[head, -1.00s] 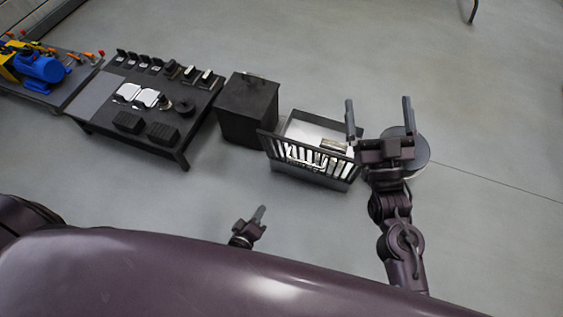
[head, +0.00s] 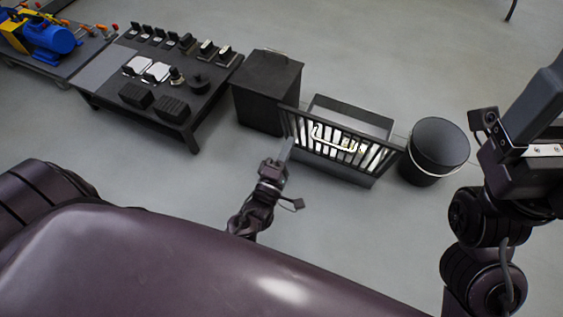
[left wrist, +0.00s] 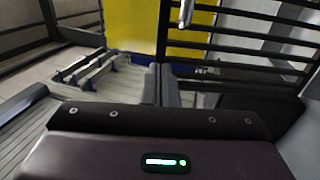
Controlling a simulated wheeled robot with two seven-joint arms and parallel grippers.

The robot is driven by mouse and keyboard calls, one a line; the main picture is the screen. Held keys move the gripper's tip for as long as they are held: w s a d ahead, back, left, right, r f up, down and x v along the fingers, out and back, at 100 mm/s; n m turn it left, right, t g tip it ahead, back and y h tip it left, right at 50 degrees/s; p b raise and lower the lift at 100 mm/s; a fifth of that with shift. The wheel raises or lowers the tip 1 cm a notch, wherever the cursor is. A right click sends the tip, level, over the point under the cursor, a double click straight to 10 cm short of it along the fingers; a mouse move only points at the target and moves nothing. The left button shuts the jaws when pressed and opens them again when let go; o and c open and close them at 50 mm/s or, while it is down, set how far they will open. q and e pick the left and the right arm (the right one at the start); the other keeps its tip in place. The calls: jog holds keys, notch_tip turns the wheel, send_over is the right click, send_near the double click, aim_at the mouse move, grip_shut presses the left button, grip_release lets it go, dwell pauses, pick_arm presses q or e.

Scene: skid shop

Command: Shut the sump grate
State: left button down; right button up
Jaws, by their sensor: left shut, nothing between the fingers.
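The sump grate (head: 376,157) is a dark barred panel with a pale handle (head: 322,134). It stands raised and tilted along the near side of the sump box (head: 350,112), whose opening shows behind it. My left gripper (head: 287,150) is shut and empty, just in front of the grate's left end; I cannot tell whether it touches. In the left wrist view its fingers (left wrist: 166,85) are together, with dark bars (left wrist: 262,45) beyond them at the upper right. My right gripper (head: 540,110) is at the right edge, partly cut off, so its jaw opening is unclear.
A dark cabinet (head: 265,92) stands left of the sump, and a round black bin (head: 436,148) stands close on its right. A black table (head: 110,98) with several small parts is farther left. The floor in front of the sump is clear.

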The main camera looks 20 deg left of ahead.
aim_at(302, 116)
pick_arm(q)
jog(key=b+x, duration=0.1)
jog(key=x, duration=0.4)
jog(key=shift+w+b, duration=0.35)
jog(key=shift+w+r, duration=0.2)
jog(key=shift+w, duration=0.25)
